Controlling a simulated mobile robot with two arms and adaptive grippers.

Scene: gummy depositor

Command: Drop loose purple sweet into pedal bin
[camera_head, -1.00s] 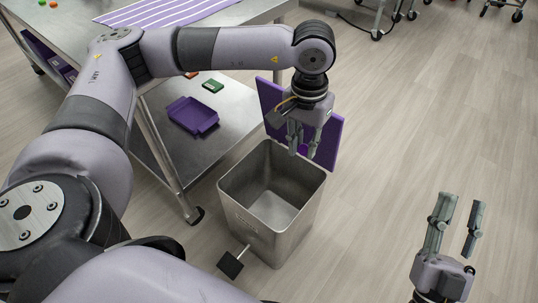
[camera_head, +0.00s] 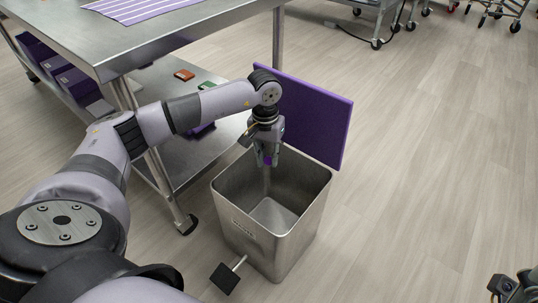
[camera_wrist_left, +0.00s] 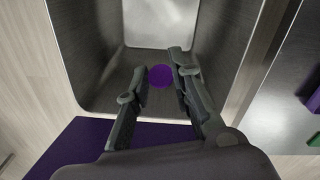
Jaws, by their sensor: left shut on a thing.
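The purple sweet (camera_wrist_left: 160,76) is a small round piece between the fingertips of my left gripper in the left wrist view. My left gripper (camera_head: 266,158) is shut on it and points down over the open mouth of the pedal bin, near its back edge. The pedal bin (camera_head: 250,222) is a square metal bin, with its purple lid (camera_head: 315,115) standing open at the back and a black pedal (camera_head: 226,277) at the front. The bin's inside (camera_wrist_left: 100,50) fills much of the left wrist view. My right gripper is mostly out of view at the lower right; its fingers do not show.
A steel table (camera_head: 150,42) with a lower shelf (camera_head: 178,158) stands left of the bin, with a purple striped mat (camera_head: 135,8) on top. Red and green pieces lie on the shelf. Wheeled racks stand at the back right. The floor right of the bin is clear.

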